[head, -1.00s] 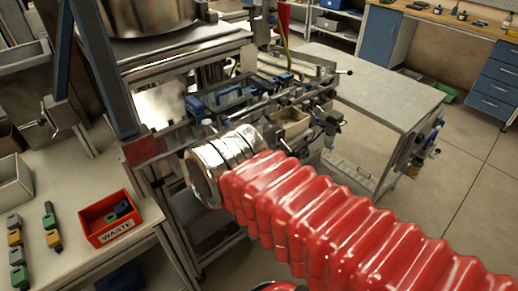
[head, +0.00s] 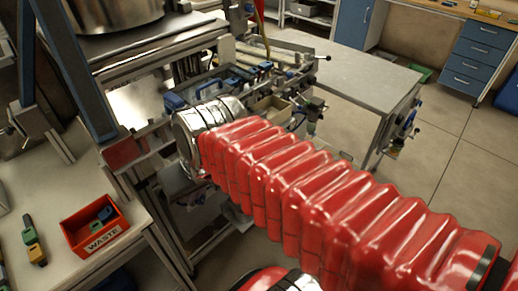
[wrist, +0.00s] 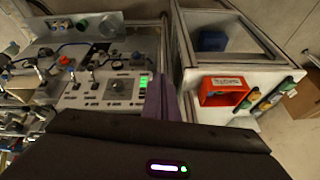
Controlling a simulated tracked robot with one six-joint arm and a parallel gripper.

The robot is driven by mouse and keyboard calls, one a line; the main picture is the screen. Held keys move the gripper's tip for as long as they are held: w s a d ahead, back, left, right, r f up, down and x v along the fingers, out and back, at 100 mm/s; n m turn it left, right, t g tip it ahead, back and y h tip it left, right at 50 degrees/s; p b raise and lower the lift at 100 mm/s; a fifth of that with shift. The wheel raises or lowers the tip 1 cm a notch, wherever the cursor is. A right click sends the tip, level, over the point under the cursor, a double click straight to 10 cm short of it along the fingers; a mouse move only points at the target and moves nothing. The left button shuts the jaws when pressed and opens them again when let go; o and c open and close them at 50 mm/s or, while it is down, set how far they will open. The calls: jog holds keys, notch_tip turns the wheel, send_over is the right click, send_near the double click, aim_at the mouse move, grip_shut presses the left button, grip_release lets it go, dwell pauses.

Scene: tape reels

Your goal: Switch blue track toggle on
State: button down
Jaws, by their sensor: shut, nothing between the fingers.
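In the wrist view a white control panel (wrist: 110,95) lies on the left, beyond my gripper. It carries small upright metal toggles, one at its left (wrist: 73,78) and another near its middle (wrist: 91,75), with labels too small to read. I cannot tell which toggle is the blue track one. In the head view my red arm hides the panel and the gripper.
A red waste bin (head: 95,226) with small coloured pieces inside sits on the left bench; it also shows in the wrist view (wrist: 223,91). Blue-handled fittings (head: 200,90) and rails lie just beyond my arm. A bare grey table (head: 350,70) stands farther back, with open floor to its right.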

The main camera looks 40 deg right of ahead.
jog(key=w+d+f+m+t+y, duration=0.1)
jog(key=d+f+m, duration=0.2)
jog(key=d+m, duration=0.4)
jog(key=w+d+f+m+t+y, duration=0.1)
jog(key=d+m, duration=0.7)
jog(key=d, duration=1.6)
notch_tip(320, 180, down, 2)
jog(key=shift+w+f+t+y, duration=0.15)
jog(key=shift+w+t+y, duration=0.15)
jog(key=shift+w+y, duration=0.35)
jog(key=x, duration=1)
jog(key=shift+s+d, duration=0.1)
jog(key=shift+s, duration=0.05)
